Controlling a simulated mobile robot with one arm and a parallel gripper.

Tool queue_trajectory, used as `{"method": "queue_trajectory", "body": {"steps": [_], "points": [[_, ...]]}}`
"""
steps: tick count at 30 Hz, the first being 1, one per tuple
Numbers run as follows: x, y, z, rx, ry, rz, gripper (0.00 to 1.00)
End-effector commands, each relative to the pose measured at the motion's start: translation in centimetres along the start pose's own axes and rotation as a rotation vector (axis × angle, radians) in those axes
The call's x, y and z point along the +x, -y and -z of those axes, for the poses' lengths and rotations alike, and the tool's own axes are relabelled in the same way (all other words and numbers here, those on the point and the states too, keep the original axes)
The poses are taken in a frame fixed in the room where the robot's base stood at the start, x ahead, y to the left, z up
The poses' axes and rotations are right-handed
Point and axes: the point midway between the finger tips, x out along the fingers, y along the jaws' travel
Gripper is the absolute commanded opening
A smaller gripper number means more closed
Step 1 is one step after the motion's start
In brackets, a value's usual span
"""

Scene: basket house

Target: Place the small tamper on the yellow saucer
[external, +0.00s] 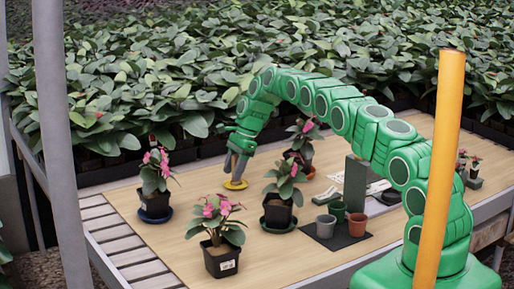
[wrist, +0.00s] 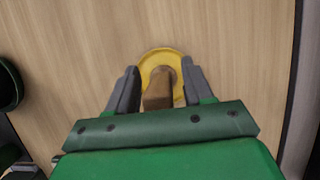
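The yellow saucer (external: 236,185) lies on the wooden tabletop, towards the back left. It also shows in the wrist view (wrist: 153,60), just beyond my fingertips. The small tamper (wrist: 158,92) is a brown, wooden-looking piece between my fingers, in front of and over the saucer in the wrist view. My gripper (external: 237,163) points down just over the saucer; its two grey fingers (wrist: 160,72) stand on either side of the tamper. Some yellow shows between the tamper and the right finger, so the fingers look apart from it. Whether the tamper's base touches the saucer is hidden.
Potted pink-flowered plants stand around: one left (external: 155,183), one in front (external: 217,232), one right (external: 283,195), one behind right (external: 304,140). Small pots (external: 326,226) sit on a dark mat further right. Bare tabletop (external: 170,240) lies at the front left.

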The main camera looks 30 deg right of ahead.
Motion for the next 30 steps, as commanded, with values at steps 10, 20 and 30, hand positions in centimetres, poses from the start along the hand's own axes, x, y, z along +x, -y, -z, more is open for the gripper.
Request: {"method": "queue_trajectory", "body": {"steps": [10, 20, 30], "points": [[-0.1, 0.0, 0.0, 0.000, 0.000, 0.000, 0.53], [-3.1, 0.1, -0.2, -0.001, 0.000, 0.002, 0.53], [-9.1, 0.1, -0.1, -0.001, -0.001, 0.004, 0.53]]}}
